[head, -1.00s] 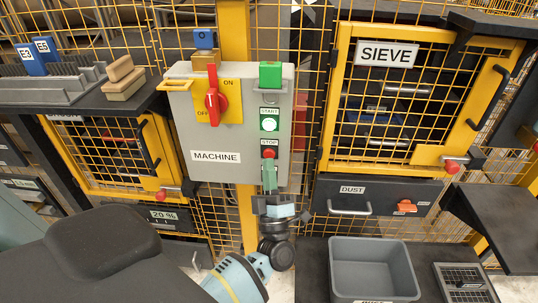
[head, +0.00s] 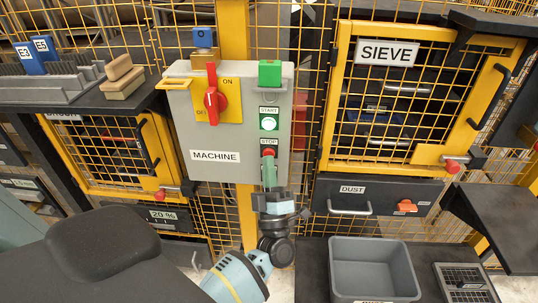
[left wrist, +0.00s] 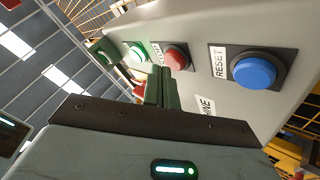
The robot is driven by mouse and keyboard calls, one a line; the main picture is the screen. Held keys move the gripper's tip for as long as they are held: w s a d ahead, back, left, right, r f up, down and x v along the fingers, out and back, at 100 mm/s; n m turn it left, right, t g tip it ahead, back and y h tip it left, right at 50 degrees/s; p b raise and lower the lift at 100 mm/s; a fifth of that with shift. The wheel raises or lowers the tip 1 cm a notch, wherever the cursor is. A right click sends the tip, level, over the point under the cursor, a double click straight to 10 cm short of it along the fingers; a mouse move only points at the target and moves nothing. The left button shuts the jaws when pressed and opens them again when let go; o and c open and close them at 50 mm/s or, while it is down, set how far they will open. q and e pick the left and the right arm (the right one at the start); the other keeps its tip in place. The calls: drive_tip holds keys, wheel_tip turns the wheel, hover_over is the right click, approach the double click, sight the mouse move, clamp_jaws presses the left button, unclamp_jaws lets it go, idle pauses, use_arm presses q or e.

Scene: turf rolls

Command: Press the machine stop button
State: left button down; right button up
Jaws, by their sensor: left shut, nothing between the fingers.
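The red stop button (head: 269,152) sits under the STOP label on the grey machine box (head: 214,158), below the lit green start button (head: 269,123). My left gripper (head: 269,163) points up at it from below, its closed fingertips overlapping the button's lower edge in the head view. The left wrist view shows the red stop button (left wrist: 174,59) just beyond the shut, empty fingers (left wrist: 160,76). Whether they touch it cannot be told. My right gripper is not in view.
A blue reset button (left wrist: 254,69) lies on the same box in the left wrist view. A red rotary switch (head: 212,98) is left of the start button. Yellow mesh fencing, the sieve door (head: 385,105) and a grey bin (head: 372,270) stand around.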

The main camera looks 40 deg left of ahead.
use_arm(q)
drive_tip(key=shift+w+a, duration=0.25)
drive_tip(key=shift+w, duration=0.15)
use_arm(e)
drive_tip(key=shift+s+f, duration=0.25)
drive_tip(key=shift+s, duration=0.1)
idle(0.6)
use_arm(q)
drive_tip(key=shift+s, duration=0.1)
drive_tip(key=shift+s+d, duration=0.45)
drive_tip(key=shift+s, duration=0.2)
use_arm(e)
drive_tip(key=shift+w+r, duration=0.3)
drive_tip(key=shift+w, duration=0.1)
use_arm(q)
drive_tip(key=s+d, duration=0.1)
drive_tip(key=s, duration=0.1)
drive_tip(key=s+d+p, duration=0.1)
drive_tip(key=s, duration=0.1)
drive_tip(key=shift+s+d, duration=0.1)
drive_tip(key=shift+d, duration=0.2)
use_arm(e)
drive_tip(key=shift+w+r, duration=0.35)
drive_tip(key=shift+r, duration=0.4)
